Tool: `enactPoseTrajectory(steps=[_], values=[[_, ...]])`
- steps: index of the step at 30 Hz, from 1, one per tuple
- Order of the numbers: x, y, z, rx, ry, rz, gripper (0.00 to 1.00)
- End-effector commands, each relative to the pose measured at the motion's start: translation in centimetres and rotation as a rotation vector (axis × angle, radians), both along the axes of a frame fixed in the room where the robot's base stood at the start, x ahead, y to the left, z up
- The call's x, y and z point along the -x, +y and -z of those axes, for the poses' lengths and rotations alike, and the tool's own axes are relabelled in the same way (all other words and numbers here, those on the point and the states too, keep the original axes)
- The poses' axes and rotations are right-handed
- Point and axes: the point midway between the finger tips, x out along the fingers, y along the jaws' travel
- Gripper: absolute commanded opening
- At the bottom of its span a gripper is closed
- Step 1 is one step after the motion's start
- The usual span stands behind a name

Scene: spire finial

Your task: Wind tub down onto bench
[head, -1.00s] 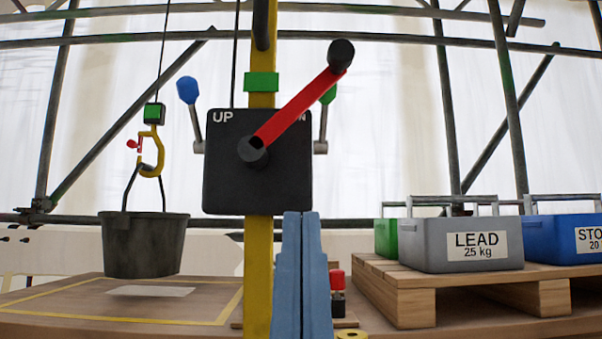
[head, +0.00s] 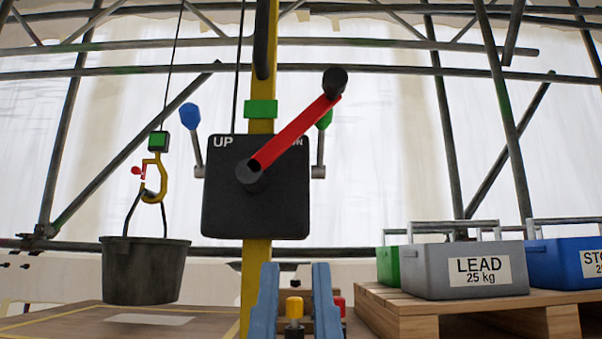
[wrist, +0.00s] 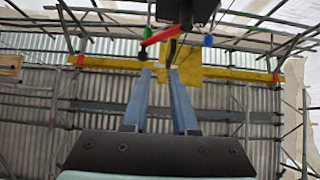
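The dark tub (head: 146,272) hangs upright from a yellow hook (head: 154,178) on a cable, at left in the head view. Its bottom shows just above a pale patch (head: 150,319) on the bench (head: 75,318); a small gap appears between them. The black winch box (head: 285,205), marked UP on its left, is on a yellow post. Its red crank (head: 297,132) points up and right to a black knob (head: 335,81). My gripper (head: 295,268) is open and empty, below the box. In the wrist view, its fingers (wrist: 158,74) are apart below the crank (wrist: 160,36).
A blue-knobbed lever (head: 190,117) and a green-knobbed lever (head: 324,121) flank the box. At right, a grey LEAD 25 kg crate (head: 430,273), a blue crate (head: 560,262) and a green one stand on a wooden pallet (head: 405,322). Scaffold poles cross behind.

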Motion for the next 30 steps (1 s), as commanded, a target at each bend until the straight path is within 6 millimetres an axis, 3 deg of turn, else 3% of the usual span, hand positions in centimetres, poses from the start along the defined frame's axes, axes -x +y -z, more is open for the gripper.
enactPoseTrajectory(steps=[1,7,18,30], values=[[-0.2,-0.1,-1.2,0.003,0.012,0.002,0.38],[-1.7,-0.5,-4.4,0.018,0.089,0.009,0.71],[-3.9,-1.6,-9.0,0.042,0.250,0.021,0.71],[-4.9,-2.9,-13.8,0.050,0.420,0.024,0.71]])
